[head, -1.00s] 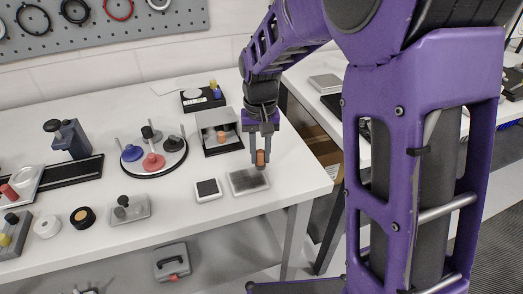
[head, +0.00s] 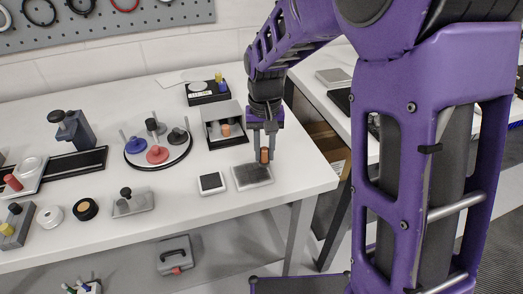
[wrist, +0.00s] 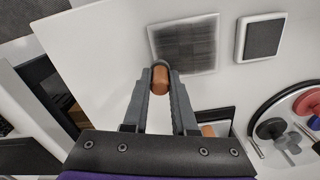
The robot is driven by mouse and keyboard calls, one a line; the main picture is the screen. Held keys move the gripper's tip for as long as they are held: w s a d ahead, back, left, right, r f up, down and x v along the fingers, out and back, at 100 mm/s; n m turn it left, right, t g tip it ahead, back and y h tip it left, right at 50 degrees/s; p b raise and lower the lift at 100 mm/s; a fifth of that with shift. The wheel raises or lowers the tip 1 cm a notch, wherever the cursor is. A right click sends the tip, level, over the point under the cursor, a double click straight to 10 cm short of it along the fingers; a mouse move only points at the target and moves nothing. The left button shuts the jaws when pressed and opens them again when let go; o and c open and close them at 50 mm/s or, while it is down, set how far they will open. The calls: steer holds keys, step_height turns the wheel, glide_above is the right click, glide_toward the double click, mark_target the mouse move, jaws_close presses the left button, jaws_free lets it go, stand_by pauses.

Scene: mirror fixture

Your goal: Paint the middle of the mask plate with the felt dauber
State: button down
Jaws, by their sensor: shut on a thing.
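My gripper (head: 264,150) is shut on the felt dauber (head: 264,156), an orange-brown cylinder, held roughly upright. The dauber also shows between the fingertips in the wrist view (wrist: 161,80). The mask plate (head: 253,178) is a flat, light grey square near the table's front right corner. The dauber is at the plate's back edge in the head view; I cannot tell whether its tip touches. The dauber's lower end is hidden there.
A white-framed dark pad (head: 211,183) lies just left of the plate. Behind stands an open grey holder (head: 224,125) with another orange piece in it. A round tray (head: 157,148) with coloured weights is further left. The table's right edge is close to the plate.

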steer(key=shift+r+p, duration=3.1)
steer(key=shift+r, duration=0.95)
